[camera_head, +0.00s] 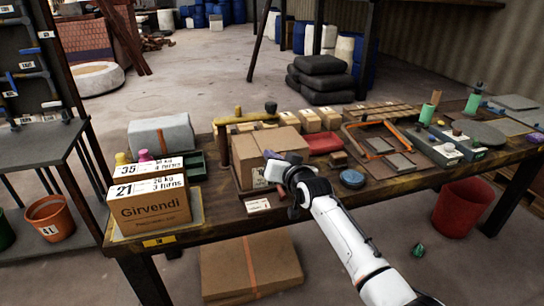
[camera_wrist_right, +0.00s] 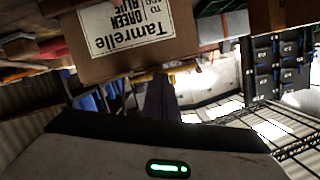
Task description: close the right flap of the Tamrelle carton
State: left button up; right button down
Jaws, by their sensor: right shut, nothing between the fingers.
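The brown Tamrelle carton (camera_head: 246,153) stands on the workbench near its front edge, left of the middle. Its top looks mostly flat; how far its right flap is folded is too small to tell. In the right wrist view the carton (camera_wrist_right: 185,35) shows at the top, with its white Tamrelle label upside down. My right gripper (camera_head: 273,172) is shut and empty at the carton's front right corner, covering part of that side. I cannot tell whether it touches the carton. My left gripper is out of view.
The Girvendi box (camera_head: 150,208) stands left on the workbench (camera_head: 215,222). A yellow-capped post (camera_head: 238,112), a red item (camera_head: 322,143) and a blue round tin (camera_head: 352,178) are near the carton. A red bucket (camera_head: 462,210) stands on the floor at right.

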jog(key=shift+f, duration=0.3)
jog(key=s+d+r+p, duration=0.2)
jog(key=s+r+p, duration=0.3)
jog(key=s+r, duration=0.3)
jog(key=s+d+f+n+g+h, duration=0.15)
jog(key=s+d+f, duration=0.35)
jog(key=s+f, duration=0.9)
jog(key=s+d+f+g+h, duration=0.1)
jog(key=s+d+f+g, duration=0.25)
jog(key=s+f, duration=1)
jog(key=s+d+f, duration=0.1)
jog(key=s+f, duration=0.1)
jog(key=s, duration=0.4)
jog(key=s+d+f, duration=0.2)
jog(key=s, duration=0.5)
jog(key=shift+s+d+n+g, duration=0.15)
jog(key=shift+d+n+g, duration=0.1)
jog(key=shift+n+g, duration=0.2)
